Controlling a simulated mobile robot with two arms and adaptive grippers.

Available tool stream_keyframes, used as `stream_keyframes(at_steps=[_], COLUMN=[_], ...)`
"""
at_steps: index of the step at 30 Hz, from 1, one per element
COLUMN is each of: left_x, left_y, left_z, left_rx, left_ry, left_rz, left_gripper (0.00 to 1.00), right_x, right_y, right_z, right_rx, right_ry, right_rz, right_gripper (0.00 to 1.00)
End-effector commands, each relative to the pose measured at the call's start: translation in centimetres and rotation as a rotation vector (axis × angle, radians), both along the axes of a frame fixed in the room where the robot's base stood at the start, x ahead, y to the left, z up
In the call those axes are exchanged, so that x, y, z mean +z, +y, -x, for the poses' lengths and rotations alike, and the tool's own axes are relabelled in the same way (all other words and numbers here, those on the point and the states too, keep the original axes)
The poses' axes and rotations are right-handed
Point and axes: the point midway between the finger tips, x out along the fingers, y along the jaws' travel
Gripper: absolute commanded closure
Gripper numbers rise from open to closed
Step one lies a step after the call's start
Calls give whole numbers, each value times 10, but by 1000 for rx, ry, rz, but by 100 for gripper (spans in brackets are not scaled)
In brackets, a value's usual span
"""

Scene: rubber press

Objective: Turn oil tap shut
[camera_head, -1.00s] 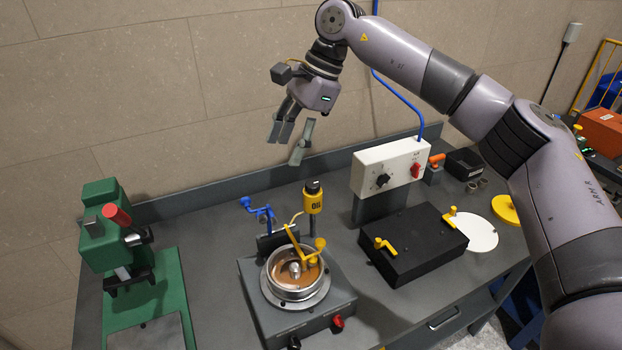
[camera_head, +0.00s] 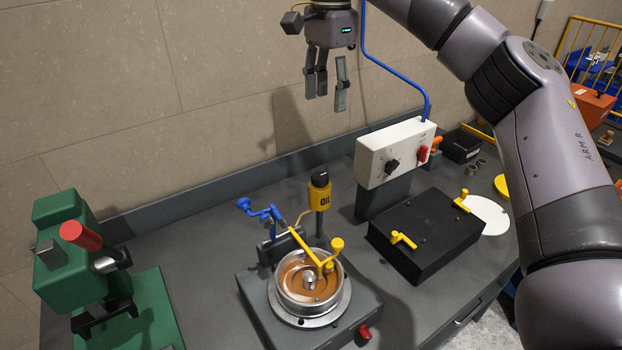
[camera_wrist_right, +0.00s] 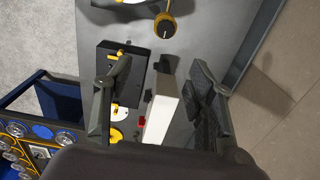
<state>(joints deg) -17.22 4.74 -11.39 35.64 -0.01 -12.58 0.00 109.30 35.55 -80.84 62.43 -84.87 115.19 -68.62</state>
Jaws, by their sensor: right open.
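The yellow oil bottle (camera_head: 320,192) with a black cap stands upright on a post behind the round metal pan (camera_head: 308,284). A thin spout runs from the bottle toward the pan side; the tap on it is too small to make out. In the right wrist view the oil bottle (camera_wrist_right: 165,26) shows from above at the top. My right gripper (camera_head: 326,98) is open and empty, pointing down, well above the bottle and near the wall. In the right wrist view its two fingers (camera_wrist_right: 160,100) are spread wide. My left gripper is not in view.
A blue crank (camera_head: 262,212) and a yellow-handled arm (camera_head: 318,255) stand close around the bottle. A white control box (camera_head: 395,152) is to the right, with a black lidded box (camera_head: 425,240) before it. A green press (camera_head: 75,255) is at left.

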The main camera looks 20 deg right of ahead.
Motion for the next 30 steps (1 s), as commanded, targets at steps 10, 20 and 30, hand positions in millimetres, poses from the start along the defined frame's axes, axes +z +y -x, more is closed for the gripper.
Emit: stream_keyframes(at_steps=[10, 20, 30], left_x=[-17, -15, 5], left_y=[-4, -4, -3], left_z=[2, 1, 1], left_rx=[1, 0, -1], left_ry=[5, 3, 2], left_rz=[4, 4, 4], left_gripper=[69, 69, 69], right_x=[-36, -104, -166], right_y=[1, 0, 1], right_z=[0, 1, 0], right_rx=[2, 1, 0], right_ry=[4, 5, 4], right_rz=[-1, 0, 2], right_gripper=[49, 49, 49])
